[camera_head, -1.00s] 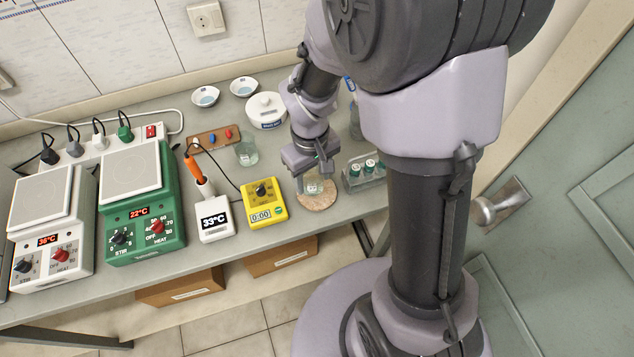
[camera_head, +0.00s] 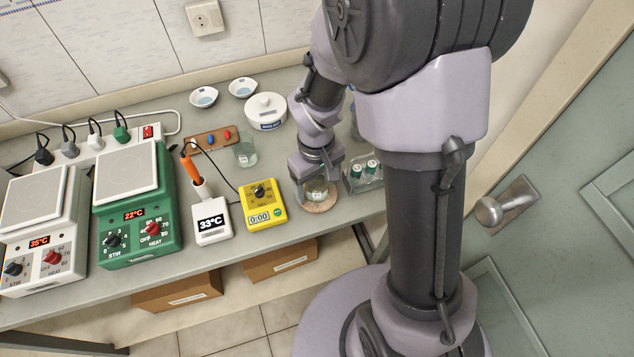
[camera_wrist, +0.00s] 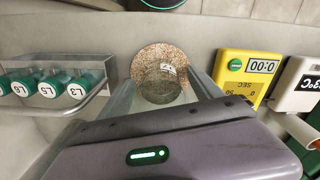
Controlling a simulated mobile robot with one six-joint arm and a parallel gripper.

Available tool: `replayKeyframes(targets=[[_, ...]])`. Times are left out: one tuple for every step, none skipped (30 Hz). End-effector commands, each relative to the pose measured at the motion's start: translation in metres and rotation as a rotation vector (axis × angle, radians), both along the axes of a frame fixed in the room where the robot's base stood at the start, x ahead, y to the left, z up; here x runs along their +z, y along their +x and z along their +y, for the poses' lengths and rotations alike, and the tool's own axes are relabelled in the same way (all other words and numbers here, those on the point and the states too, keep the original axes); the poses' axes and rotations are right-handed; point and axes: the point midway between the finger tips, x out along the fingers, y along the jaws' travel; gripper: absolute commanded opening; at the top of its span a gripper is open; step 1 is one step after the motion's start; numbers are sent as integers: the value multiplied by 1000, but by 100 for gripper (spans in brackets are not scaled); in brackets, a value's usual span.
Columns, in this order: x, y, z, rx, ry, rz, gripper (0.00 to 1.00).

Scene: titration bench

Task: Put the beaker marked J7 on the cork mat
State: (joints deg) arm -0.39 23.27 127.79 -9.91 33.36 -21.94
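A small glass beaker (camera_head: 317,188) is at the cork mat (camera_head: 327,206), upright over its middle. In the wrist view the beaker (camera_wrist: 160,85) carries a small white label, too blurred to read. The round speckled cork mat (camera_wrist: 150,54) shows around its far side. My gripper (camera_head: 316,177) is low over the mat, with one finger on each side of the beaker. In the wrist view my gripper (camera_wrist: 161,82) has its fingertips close against the glass; whether they press on it cannot be told. The beaker's base seems on or just above the mat.
A rack of green-capped vials (camera_head: 366,174) stands close right of the mat. A yellow timer (camera_head: 264,204) and a white thermometer unit (camera_head: 211,221) stand left. The bench's front edge is near.

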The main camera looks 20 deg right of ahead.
Motion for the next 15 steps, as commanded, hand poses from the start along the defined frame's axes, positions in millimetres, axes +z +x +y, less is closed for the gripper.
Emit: replayKeyframes(targets=[[0,0,0,0,0,0,74],[0,0,0,0,0,0,74],[0,0,0,0,0,0,74],[0,0,0,0,0,0,74],[0,0,0,0,0,0,74],[1,0,0,0,0,0,74],[2,0,0,0,0,0,74],[6,0,0,0,0,0,74],[12,1,0,0,0,-2,74],[18,1,0,0,0,-3,74],[26,1,0,0,0,-3,74],[39,1,0,0,-1,-4,74],[48,1,0,0,-1,-5,74],[58,1,1,0,0,-4,74],[70,1,1,0,0,-5,74]])
